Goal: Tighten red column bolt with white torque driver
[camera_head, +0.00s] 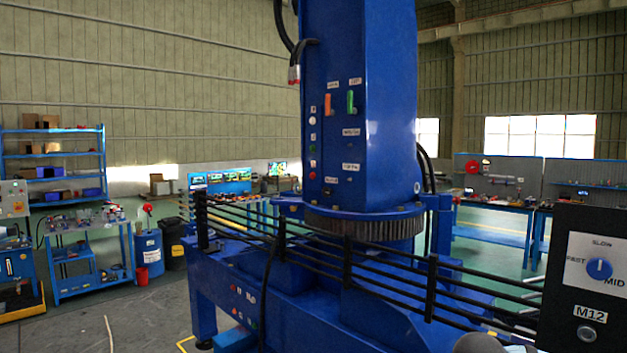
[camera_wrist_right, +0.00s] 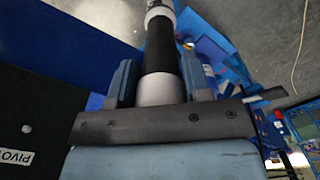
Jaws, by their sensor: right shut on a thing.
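My right gripper (camera_wrist_right: 159,78) shows in the right wrist view, its two blue fingers shut around a cylindrical tool. The tool, which looks like the white torque driver (camera_wrist_right: 159,45), has a black grip with white-grey parts at both ends and points away from the gripper. Its far tip is cut off by the frame's top edge. The blue crane column (camera_head: 360,100) stands in the middle of the head view. Small coloured fittings dot its face and the blue base (camera_head: 275,282); I cannot tell which is the red column bolt. My left gripper is not in view.
A black railing (camera_head: 375,281) crosses in front of the column above the base. A black panel with a blue knob (camera_head: 599,268) and an M12 label stands close at right. Shelves (camera_head: 50,165) and workbenches are farther back. Open floor lies at lower left.

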